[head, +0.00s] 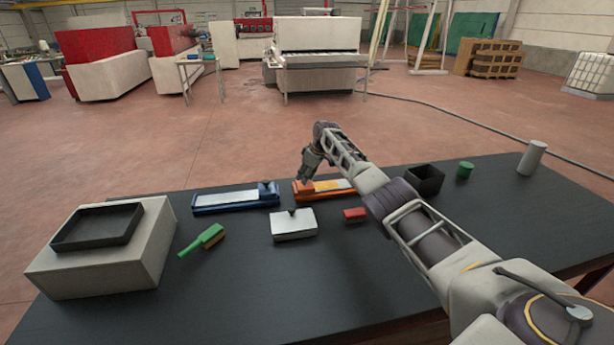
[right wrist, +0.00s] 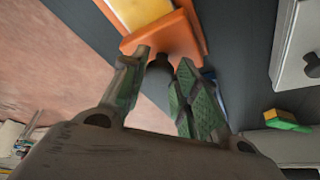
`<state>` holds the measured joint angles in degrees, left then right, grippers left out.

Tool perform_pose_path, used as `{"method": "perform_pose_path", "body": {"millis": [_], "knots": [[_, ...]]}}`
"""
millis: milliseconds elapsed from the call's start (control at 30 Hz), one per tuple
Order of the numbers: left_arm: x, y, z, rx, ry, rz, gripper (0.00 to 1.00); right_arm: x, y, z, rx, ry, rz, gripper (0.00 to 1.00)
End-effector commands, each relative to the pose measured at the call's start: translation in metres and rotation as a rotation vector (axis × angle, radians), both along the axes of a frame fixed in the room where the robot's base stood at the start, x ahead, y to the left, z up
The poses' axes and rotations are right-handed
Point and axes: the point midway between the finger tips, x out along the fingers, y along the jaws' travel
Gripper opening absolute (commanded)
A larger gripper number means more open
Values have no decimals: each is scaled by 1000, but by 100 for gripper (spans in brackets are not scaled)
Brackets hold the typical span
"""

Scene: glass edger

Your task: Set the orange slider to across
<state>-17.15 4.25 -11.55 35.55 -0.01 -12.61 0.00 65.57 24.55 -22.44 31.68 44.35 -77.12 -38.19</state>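The orange slider (head: 325,194) is a low orange block with a yellow strip, on the dark table's far side. It also shows in the right wrist view (right wrist: 163,34). My right gripper (head: 306,181) is lowered at its left end. In the right wrist view the right gripper's (right wrist: 163,62) two greenish fingers stand apart on either side of a dark knob (right wrist: 160,70). A small gap shows at the right finger; contact at the left finger is unclear. The knob is hidden behind the gripper in the head view. My left gripper is not in view.
A blue slider (head: 230,200) with a dark knob lies to the left. A black box (head: 425,181) stands to the right. A dark tray sits on a pale box (head: 100,271).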

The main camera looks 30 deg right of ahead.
Motion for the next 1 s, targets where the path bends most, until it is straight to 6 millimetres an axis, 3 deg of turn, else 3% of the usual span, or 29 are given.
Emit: {"method": "perform_pose_path", "body": {"millis": [133,633,1000], "knots": [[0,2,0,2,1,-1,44,1,3,1,2,-2,4,49],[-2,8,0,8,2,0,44,-1,0,3,0,0,1,49],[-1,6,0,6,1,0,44,-8,-3,22,-1,-1,3,49]]}}
